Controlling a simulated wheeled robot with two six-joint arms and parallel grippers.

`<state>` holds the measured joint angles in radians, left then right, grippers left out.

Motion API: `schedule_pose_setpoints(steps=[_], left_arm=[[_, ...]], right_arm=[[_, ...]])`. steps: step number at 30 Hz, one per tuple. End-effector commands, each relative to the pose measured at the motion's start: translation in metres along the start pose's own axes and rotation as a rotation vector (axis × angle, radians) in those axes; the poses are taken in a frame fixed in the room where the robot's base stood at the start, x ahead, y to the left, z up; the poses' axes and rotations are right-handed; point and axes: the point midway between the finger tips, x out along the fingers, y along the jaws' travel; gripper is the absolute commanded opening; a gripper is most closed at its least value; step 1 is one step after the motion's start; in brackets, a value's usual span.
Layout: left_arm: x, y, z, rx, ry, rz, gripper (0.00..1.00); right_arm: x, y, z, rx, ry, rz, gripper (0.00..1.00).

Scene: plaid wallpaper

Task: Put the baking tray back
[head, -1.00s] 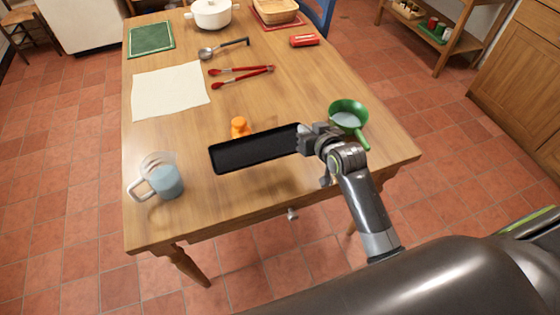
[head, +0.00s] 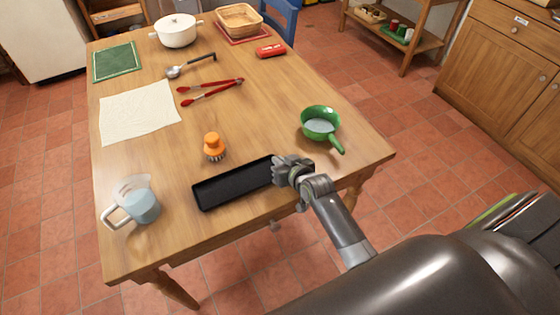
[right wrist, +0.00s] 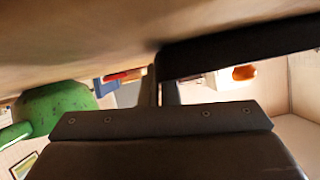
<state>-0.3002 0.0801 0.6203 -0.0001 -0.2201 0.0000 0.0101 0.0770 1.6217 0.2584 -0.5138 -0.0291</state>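The black rectangular baking tray (head: 232,184) is at the front part of the wooden table, open side up. It looks level, on or just above the tabletop; I cannot tell whether it touches. My right gripper (head: 280,171) is shut on the tray's right end. In the right wrist view the dark tray edge (right wrist: 235,48) runs right from between the fingers (right wrist: 158,88), close to the table surface. My left gripper is not in view.
An orange brush (head: 213,146) stands just behind the tray. A glass jug (head: 140,203) is to its left, a green strainer or funnel (head: 321,123) to its right. A white cloth (head: 138,110), red tongs (head: 212,92) and a ladle (head: 190,66) lie farther back on the table (head: 265,125).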

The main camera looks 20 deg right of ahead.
Motion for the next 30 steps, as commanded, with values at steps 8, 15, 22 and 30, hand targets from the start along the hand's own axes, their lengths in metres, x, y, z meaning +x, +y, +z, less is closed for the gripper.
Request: schedule_pose_setpoints(steps=[8,15,22,30], left_arm=[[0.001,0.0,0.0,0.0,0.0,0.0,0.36],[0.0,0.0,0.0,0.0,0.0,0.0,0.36],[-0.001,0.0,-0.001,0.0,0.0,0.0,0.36],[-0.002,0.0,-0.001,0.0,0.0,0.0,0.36]], right_arm=[[0.001,0.0,0.002,0.0,-0.001,0.0,0.24],[0.0,0.0,0.0,0.0,0.0,0.0,0.24],[-0.018,0.0,0.0,0.0,-0.001,0.001,0.24],[-0.068,0.0,0.0,0.0,-0.002,0.001,0.24]])
